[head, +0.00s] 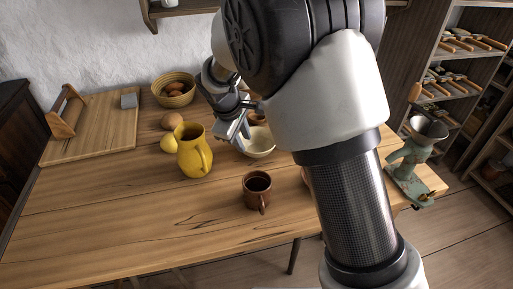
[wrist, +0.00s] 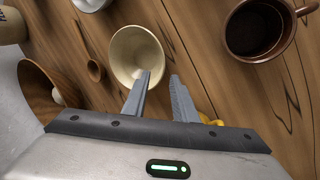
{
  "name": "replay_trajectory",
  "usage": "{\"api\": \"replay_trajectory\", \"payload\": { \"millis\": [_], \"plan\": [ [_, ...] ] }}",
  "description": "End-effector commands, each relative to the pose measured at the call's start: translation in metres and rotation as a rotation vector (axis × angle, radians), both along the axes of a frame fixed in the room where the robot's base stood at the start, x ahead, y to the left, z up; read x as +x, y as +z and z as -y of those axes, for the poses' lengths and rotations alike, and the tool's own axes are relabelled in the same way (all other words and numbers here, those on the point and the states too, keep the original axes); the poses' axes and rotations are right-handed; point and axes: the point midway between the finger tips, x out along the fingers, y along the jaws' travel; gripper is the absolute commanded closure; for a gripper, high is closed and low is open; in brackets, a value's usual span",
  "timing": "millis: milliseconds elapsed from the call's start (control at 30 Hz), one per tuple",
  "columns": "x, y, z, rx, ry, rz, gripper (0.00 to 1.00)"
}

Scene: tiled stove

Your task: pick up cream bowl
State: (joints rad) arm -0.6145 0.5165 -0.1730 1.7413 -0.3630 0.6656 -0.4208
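The cream bowl (head: 261,146) stands upright on the wooden table, right of the yellow jug, and is partly hidden by my arm in the head view. In the wrist view the cream bowl (wrist: 124,45) lies just ahead of my fingers, its hollow facing the camera. My gripper (wrist: 160,73) is open, with a gap between its fingers. The left fingertip overlaps the bowl's inside and the right one appears just outside its rim. I cannot tell whether either touches it. In the head view my gripper (head: 240,138) is at the bowl's left side.
The yellow jug (head: 192,152) stands close left of my gripper. A brown mug (head: 257,190) stands in front of the bowl. A basket (head: 174,90) and a cutting board (head: 95,125) are farther left. A green grinder (head: 412,160) is at the right table edge. The front left table is clear.

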Motion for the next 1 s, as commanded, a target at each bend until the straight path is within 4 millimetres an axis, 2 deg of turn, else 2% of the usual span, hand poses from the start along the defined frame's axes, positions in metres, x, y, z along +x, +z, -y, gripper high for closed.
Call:
{"api": "replay_trajectory", "payload": {
  "millis": [167,400,667,700,833,1000],
  "plan": [
    [0.003,-0.012,0.003,0.000,-0.001,0.000,0.74],
    [0.012,-0.045,0.010,-0.001,-0.001,-0.002,0.74],
    [0.015,-0.050,0.010,0.001,0.000,0.000,0.74],
    [0.015,-0.050,0.010,0.000,0.000,0.000,0.76],
    [0.015,-0.050,0.010,0.000,0.000,0.000,0.98],
    [0.015,-0.050,0.010,0.000,0.000,0.000,1.00]
  ]
}}
